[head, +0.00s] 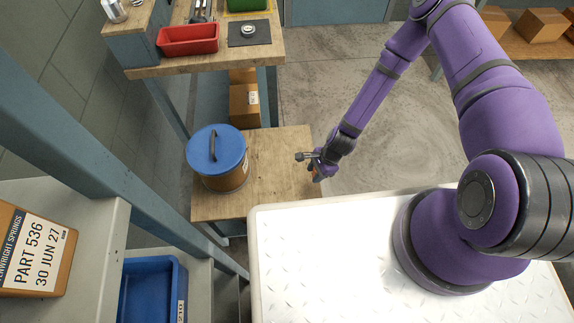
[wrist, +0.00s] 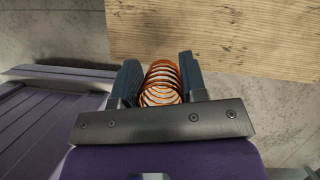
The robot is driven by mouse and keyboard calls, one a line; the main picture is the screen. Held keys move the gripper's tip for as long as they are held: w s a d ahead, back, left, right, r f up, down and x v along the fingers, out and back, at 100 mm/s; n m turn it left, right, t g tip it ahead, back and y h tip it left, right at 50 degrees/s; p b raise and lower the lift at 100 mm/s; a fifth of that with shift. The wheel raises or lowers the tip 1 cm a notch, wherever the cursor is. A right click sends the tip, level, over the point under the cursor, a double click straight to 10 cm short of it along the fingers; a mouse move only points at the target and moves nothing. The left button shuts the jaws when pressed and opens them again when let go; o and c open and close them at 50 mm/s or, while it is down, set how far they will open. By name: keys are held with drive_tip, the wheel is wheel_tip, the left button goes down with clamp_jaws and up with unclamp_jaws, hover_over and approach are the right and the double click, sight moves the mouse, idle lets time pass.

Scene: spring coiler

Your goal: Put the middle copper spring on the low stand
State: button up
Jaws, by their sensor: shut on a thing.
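My gripper (wrist: 160,82) is shut on a copper spring (wrist: 163,72), whose orange coils show between the two dark fingers in the wrist view. In the head view my gripper (head: 314,166) is at the right edge of a low wooden-topped stand (head: 278,165). The spring is mostly hidden there, with only a small orange patch showing. In the wrist view the wooden top (wrist: 225,40) lies beyond the fingertips. I cannot tell how high the spring is above it.
A drum with a blue lid (head: 217,150) stands on the left part of the stand; the right part is bare. Behind is a higher bench with a red tray (head: 188,40) and a dark mat (head: 249,32) bearing a small round metallic thing. A blue bin (head: 150,290) is at lower left.

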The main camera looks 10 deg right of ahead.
drive_tip(key=s+f+m, duration=0.1)
drive_tip(key=s+a+m, duration=0.1)
drive_tip(key=s, duration=0.1)
drive_tip(key=s+f+t, duration=0.1)
drive_tip(key=s, duration=0.1)
drive_tip(key=shift+s+a+f+m, duration=0.2)
drive_tip(key=shift+a+f+m, duration=0.15)
drive_tip(key=shift+a+m, duration=0.05)
hover_over(292, 165)
drive_tip(key=d, duration=0.2)
drive_tip(key=shift+x, duration=0.8)
drive_tip(key=shift+f, duration=1.75)
drive_tip(key=o, duration=0.9)
drive_tip(key=shift+f, duration=0.1)
drive_tip(key=v, duration=1.2)
